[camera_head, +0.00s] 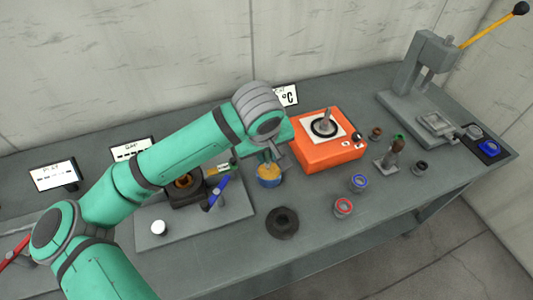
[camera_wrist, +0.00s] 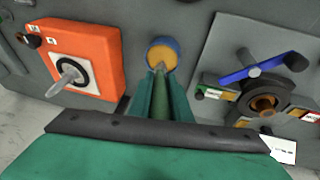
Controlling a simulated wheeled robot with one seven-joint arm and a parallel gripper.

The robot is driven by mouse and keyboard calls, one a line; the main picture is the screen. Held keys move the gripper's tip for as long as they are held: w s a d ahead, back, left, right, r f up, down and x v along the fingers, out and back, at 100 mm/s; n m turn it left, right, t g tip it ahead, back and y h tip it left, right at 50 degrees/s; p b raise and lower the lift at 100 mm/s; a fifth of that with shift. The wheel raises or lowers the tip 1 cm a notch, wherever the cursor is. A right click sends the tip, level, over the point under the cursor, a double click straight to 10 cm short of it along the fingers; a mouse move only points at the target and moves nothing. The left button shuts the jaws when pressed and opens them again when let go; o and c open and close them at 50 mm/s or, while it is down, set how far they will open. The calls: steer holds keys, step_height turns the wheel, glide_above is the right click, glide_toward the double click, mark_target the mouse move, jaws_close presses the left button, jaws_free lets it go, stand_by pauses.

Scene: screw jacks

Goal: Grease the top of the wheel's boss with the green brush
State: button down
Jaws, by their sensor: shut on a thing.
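My gripper (camera_wrist: 160,98) is shut on the green brush (camera_wrist: 162,108), which points down between the fingers. The brush's tan tip (camera_wrist: 160,67) is over or in the yellow grease of a blue-sided pot (camera_wrist: 152,41); contact cannot be told. In the head view my gripper (camera_head: 270,156) is above this pot (camera_head: 270,182), partly hiding it. A dark round wheel (camera_head: 272,229) with a raised boss (camera_head: 283,214) lies flat on the bench, in front of the pot and apart from the gripper. The wheel is not seen clearly in the wrist view.
A jack (camera_head: 185,193) with a brown ring and blue lever (camera_head: 218,191) stands on a plate left of the pot. An orange box (camera_head: 330,154) with a knob stands right. Blue (camera_head: 358,183) and red (camera_head: 344,207) rings and a grey press (camera_head: 424,75) are farther right.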

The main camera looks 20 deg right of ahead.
steer(key=shift+s+d, duration=0.1)
steer(key=shift+d, duration=0.05)
steer(key=shift+f, duration=0.2)
steer(key=shift+f, duration=0.4)
stand_by(1.4)
steer(key=shift+r, duration=0.1)
steer(key=shift+r, duration=3.45)
